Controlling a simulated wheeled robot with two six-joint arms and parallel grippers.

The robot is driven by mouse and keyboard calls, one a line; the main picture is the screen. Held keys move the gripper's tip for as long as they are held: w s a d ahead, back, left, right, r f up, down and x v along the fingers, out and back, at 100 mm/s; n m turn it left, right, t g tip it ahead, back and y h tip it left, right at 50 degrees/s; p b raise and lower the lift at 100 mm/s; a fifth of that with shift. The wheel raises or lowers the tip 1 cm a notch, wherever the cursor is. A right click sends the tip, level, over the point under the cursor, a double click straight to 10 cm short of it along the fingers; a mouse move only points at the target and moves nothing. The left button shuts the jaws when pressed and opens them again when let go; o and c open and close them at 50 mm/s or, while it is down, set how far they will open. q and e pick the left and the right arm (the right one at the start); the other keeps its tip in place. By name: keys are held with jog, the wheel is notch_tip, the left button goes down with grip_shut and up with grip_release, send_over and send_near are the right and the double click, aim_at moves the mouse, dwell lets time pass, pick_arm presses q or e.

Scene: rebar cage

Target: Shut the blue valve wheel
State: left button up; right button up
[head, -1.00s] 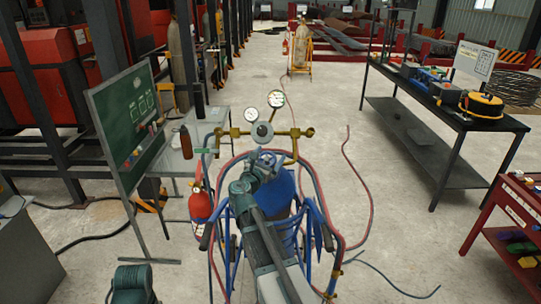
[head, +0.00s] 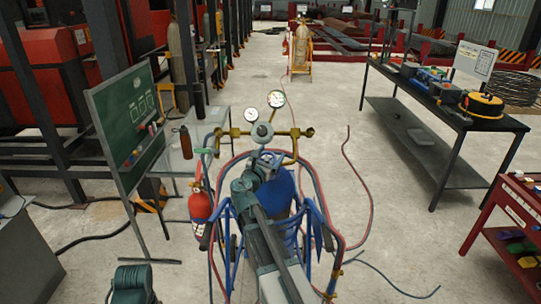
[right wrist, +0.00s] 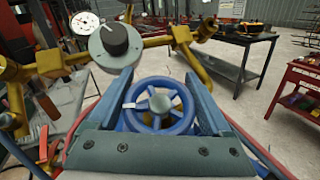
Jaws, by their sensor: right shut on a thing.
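The blue valve wheel (right wrist: 158,105) shows in the right wrist view, a spoked ring with a pale hub and a small white tag at its left. It sits on top of a blue gas cylinder (head: 281,192) held in a blue cart. My right gripper (right wrist: 159,84) has one finger on each side of the wheel and is shut on its rim. In the head view my right gripper (head: 268,160) is over the cylinder top, and my arm hides most of the wheel.
Red and dark hoses (head: 371,195) loop around the cart. A red extinguisher (head: 200,207) is close at left. A black workbench (head: 440,115) stands at right.

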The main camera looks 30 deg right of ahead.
aim_at(273, 161)
jog(key=shift+m, duration=0.3)
jog(key=m+g, duration=0.1)
jog(key=g, duration=0.1)
jog(key=m+g+h+p, duration=0.1)
jog(key=m+g, duration=0.1)
jog(key=shift+s+d+m+p, duration=0.15)
jog(key=shift+m+p, duration=0.15)
jog(key=m+g+p, duration=0.1)
jog(key=m+g, duration=0.1)
jog(key=s+m+g+p, duration=0.1)
jog(key=m+g, duration=0.2)
jog(key=shift+d+f+g, duration=0.1)
jog(key=shift+d+g, duration=0.05)
jog(key=shift+g, duration=0.15)
jog(key=m+g+p, duration=0.1)
jog(key=s+m+g+y+p, duration=0.1)
jog(key=m+g, duration=0.1)
jog(key=m+g+y+p, duration=0.1)
jog(key=m+g, duration=0.1)
jog(key=shift+s+f+p, duration=0.15)
jog(key=shift+f+p, duration=0.15)
jog(key=shift+p, duration=0.05)
jog(key=shift+s+a+f+m+g+y+p, duration=0.2)
jog(key=shift+m+g+y+p, duration=0.25)
jog(key=shift+m+y, duration=0.2)
jog(key=shift+s+a+f+m+g+y+p, duration=0.15)
jog(key=shift+m+g+y+p, duration=0.15)
jog(key=shift+m+g+y, duration=0.35)
jog(key=shift+m, duration=0.3)
